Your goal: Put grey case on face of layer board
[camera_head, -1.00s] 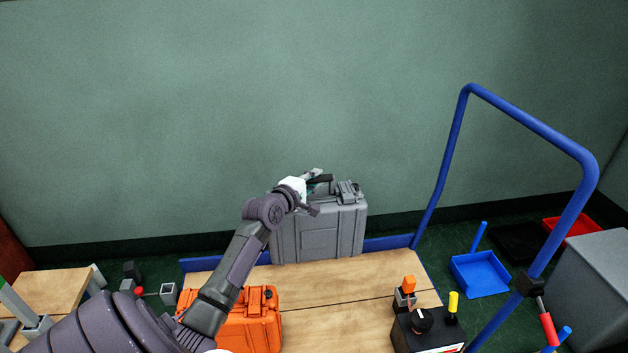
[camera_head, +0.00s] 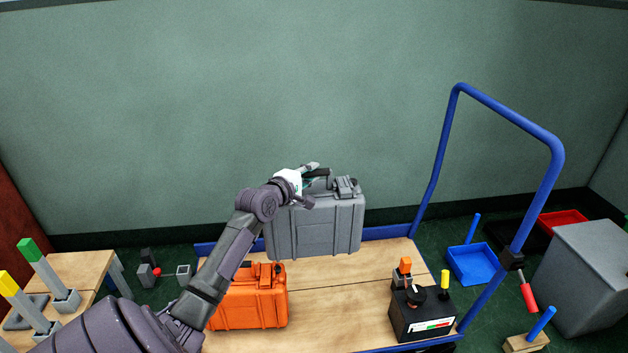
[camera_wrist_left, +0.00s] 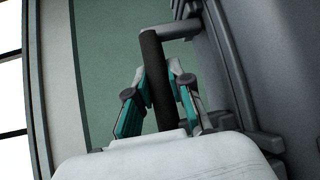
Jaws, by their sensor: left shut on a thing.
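The grey case (camera_head: 318,228) is upright at the far edge of the wooden layer board (camera_head: 345,285) in the head view. I cannot tell whether its bottom touches the board. My left gripper (camera_head: 314,176) is shut on the case's dark handle at the top. In the left wrist view, the gripper fingers (camera_wrist_left: 158,95) sit on both sides of the dark handle bar (camera_wrist_left: 153,70), with the case body (camera_wrist_left: 235,70) at the right. My right gripper is not in view.
An orange case (camera_head: 250,300) stands on the board at front left. A black control box (camera_head: 422,318) with knobs stands at front right. A blue rail (camera_head: 512,125) rises at the board's right side. The board's middle is clear. A blue tray (camera_head: 472,265) lies beyond the rail.

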